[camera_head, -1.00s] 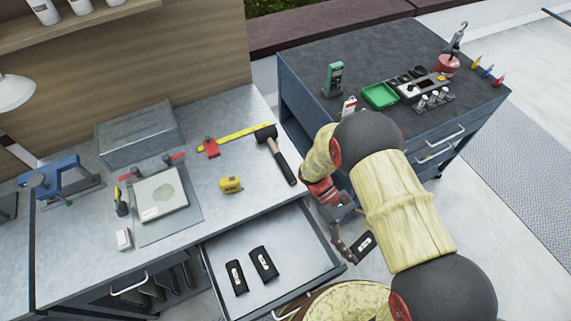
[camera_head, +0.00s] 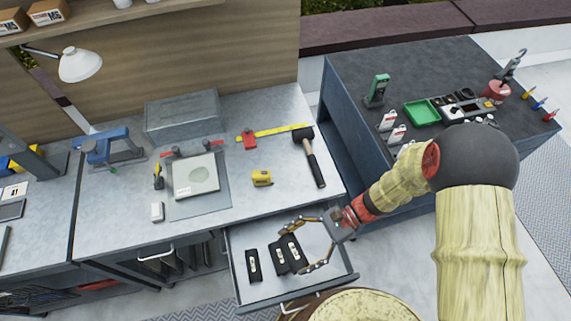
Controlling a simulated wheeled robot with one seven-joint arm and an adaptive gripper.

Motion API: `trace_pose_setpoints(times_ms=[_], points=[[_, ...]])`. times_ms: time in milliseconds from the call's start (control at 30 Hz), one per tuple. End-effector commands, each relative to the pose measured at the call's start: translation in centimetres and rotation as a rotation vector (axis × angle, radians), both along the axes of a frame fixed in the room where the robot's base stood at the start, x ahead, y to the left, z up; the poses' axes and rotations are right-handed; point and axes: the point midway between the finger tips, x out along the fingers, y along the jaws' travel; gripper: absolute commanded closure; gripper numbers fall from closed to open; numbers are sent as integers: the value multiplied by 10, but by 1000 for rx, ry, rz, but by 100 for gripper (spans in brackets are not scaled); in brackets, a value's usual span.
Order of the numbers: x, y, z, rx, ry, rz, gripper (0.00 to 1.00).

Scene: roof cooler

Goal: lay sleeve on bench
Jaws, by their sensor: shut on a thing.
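My gripper (camera_head: 296,251) hangs over the open drawer (camera_head: 342,282), with its curved fingers on either side of a black sleeve (camera_head: 294,246) with a pale label. It is shut on that sleeve. A second black sleeve (camera_head: 277,262) lies in the drawer just left of it and is partly overlapped in the picture. A third black sleeve (camera_head: 253,265) lies further left in the drawer. The height of the held sleeve above the drawer floor is hard to tell. The grey bench (camera_head: 230,209) extends behind the drawer.
On the bench are a hammer (camera_head: 314,163), yellow tape measure (camera_head: 262,178), small white block (camera_head: 157,212), a mat with a pale plate (camera_head: 197,178) and a grey metal box (camera_head: 182,117). The bench's front strip is mostly clear. A dark tool cabinet (camera_head: 440,75) stands right.

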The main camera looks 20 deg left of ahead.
Motion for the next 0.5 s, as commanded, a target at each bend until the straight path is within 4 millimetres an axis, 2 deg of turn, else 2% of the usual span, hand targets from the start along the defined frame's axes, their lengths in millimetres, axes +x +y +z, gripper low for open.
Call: trace_pose_setpoints(times_ms=[200, 500], points=[[32, 38, 29, 1, -3, -294, 35], [92, 66, 62, 1, -2, -674, 35]])
